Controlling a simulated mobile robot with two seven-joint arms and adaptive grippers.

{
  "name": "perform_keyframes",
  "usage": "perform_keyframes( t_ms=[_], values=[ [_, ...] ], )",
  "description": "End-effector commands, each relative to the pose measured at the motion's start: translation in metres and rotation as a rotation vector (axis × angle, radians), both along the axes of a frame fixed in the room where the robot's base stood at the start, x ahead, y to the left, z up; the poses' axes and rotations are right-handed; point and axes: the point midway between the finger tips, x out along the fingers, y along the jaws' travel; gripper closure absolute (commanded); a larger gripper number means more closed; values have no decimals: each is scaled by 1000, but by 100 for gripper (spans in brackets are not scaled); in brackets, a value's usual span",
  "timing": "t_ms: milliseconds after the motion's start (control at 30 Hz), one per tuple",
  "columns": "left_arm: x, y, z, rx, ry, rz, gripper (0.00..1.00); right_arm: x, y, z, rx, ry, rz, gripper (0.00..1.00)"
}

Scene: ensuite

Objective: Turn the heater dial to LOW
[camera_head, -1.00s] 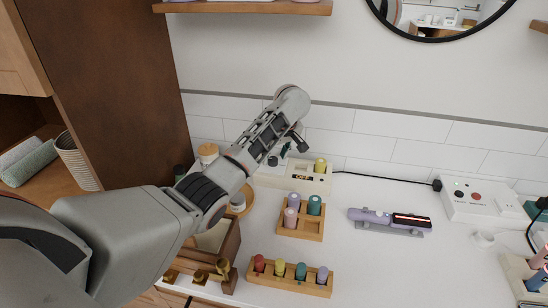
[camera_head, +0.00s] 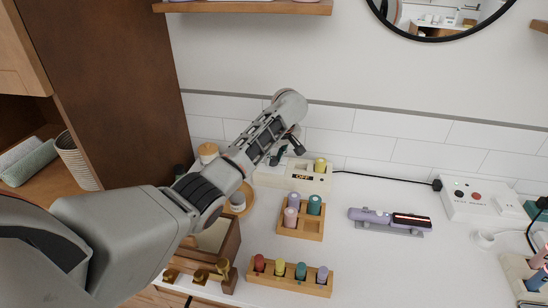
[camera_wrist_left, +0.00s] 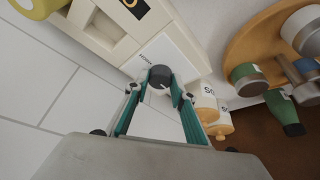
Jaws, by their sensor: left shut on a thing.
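The heater is a cream box (camera_head: 264,180) at the back of the counter, with a dark display (camera_head: 303,178) that reads OFF. Its dark round dial (camera_wrist_left: 160,76) sits on a white panel in the left wrist view, with a pale pointer line on it. My left gripper (camera_wrist_left: 161,84) is shut on the dial, with one green finger on each side. In the head view my left gripper (camera_head: 277,158) is at the left end of the heater, and the wrist and fingers largely hide the dial. My right gripper is in neither view.
A yellow roller (camera_head: 320,165) stands in the heater's right end. In front are a wooden holder (camera_head: 289,231) with rollers and a longer rack (camera_head: 262,278) of several rollers. A purple styling tool (camera_head: 370,215) lies to the right. Jars and a wooden tray stand close left.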

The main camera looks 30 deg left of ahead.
Motion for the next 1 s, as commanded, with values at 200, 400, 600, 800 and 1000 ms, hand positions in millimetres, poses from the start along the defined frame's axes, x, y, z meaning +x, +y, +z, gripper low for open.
perform_keyframes(
  t_ms=[200,400,600,800,1000],
  values=[
    [-1,0,-1,-2,-1,-116,97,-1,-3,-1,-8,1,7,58],
    [-2,2,-1,-2,-1,-288,97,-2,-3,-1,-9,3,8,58],
    [-3,3,-1,-2,-1,-478,97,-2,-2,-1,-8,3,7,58],
    [-3,5,0,-2,-1,-667,97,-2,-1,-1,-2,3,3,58],
    [-3,7,0,-2,-2,-857,97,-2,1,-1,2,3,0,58]
  ],
)
